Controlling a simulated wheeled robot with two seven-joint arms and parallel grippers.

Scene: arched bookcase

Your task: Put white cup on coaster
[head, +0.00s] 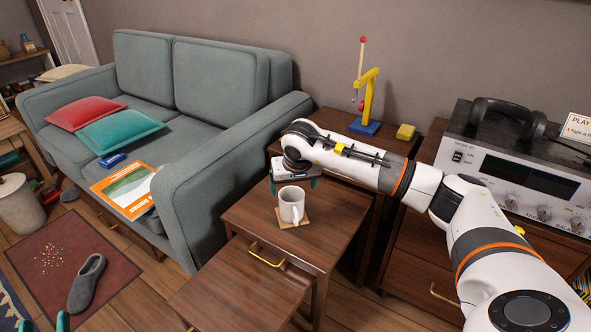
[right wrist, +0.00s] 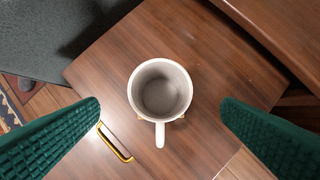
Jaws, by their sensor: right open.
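The white cup (head: 289,205) stands upright on the small side table, and it also shows from above in the right wrist view (right wrist: 160,92), empty, with its handle toward the bottom. The tan square coaster (head: 287,224) lies under the cup, which appears to rest on it; the cup hides most of the coaster. My right gripper (head: 294,182) is open and empty above the cup. In the right wrist view its green fingers stand apart on either side of the cup, not touching it. My left gripper (head: 45,322) shows only its green fingertips, spread apart at the bottom left edge.
The side table (head: 245,215) has an open drawer (head: 235,290) in front. A grey sofa (head: 180,190) stands left, with an orange magazine (head: 125,190) on it. A yellow crane toy (head: 370,100) and a silver radio (head: 510,170) stand behind and right of my right arm.

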